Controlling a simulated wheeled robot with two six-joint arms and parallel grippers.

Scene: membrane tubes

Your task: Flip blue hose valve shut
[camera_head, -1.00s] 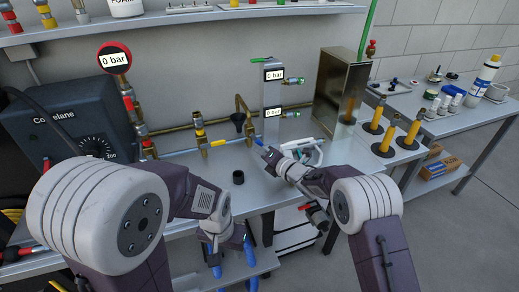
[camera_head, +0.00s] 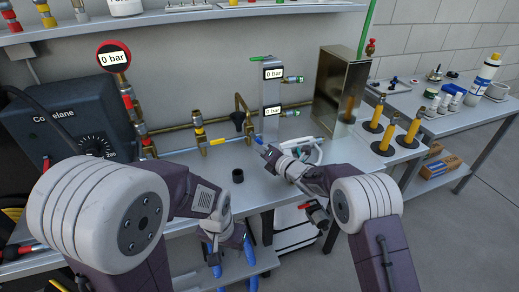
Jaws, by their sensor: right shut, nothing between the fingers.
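I cannot make out a blue hose valve for certain. My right gripper (camera_head: 262,145) is shut and empty, its blue tips pointing left just in front of the foot of the grey upright panel (camera_head: 271,100) with two "0 bar" displays. It is close to the brass pipework and hides part of the bench there. My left gripper (camera_head: 232,266) hangs below the bench's front edge, blue fingers apart and empty.
A dark blue-grey box with a dial (camera_head: 92,143) stands at left beside a red round gauge (camera_head: 115,57). A black ring (camera_head: 238,176) lies on the bench. A metal tank (camera_head: 341,88) and yellow-handled tools (camera_head: 390,130) stand at right. A shelf (camera_head: 180,16) runs above.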

